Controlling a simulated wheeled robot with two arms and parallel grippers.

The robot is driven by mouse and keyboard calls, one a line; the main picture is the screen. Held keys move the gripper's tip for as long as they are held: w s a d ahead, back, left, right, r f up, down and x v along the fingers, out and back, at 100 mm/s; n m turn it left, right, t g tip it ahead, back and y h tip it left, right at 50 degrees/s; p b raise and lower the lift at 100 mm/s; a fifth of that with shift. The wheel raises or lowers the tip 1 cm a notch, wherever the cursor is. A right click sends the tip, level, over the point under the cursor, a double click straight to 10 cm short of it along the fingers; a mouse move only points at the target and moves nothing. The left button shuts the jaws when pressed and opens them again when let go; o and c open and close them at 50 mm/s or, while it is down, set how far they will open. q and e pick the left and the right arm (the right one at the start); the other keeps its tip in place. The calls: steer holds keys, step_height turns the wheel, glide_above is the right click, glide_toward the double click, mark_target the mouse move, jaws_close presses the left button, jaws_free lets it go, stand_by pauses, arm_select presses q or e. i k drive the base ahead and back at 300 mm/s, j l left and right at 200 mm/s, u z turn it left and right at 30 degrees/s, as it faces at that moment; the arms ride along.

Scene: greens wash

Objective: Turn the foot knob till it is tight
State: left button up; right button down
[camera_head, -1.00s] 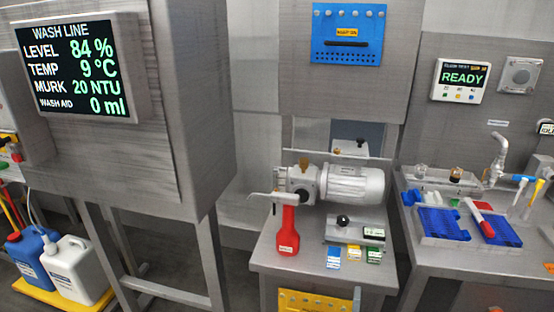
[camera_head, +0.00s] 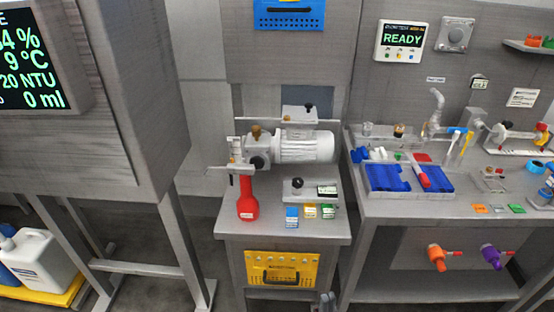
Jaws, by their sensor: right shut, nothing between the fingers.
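A motor unit (camera_head: 303,146) with a pale ribbed body lies on the small steel bench (camera_head: 335,228). In front of it a black round knob (camera_head: 297,183) stands on a grey plate (camera_head: 300,195). A second small dark knob (camera_head: 286,117) sits on a block behind the motor. I cannot tell for sure which is the foot knob. My right gripper (camera_head: 325,302) shows only in part at the bottom edge, below the bench front. It is shut and empty, well apart from both knobs. My left gripper is out of view.
A yellow panel (camera_head: 282,270) hangs under the bench top. A longer bench with blue trays (camera_head: 388,178) is at right. A steel cabinet (camera_head: 115,130) stands at left.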

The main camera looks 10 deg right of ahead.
mark_target(298, 182)
steer(key=i+j+z, duration=0.1)
steer(key=i+j, duration=0.7)
steer(key=i, duration=0.05)
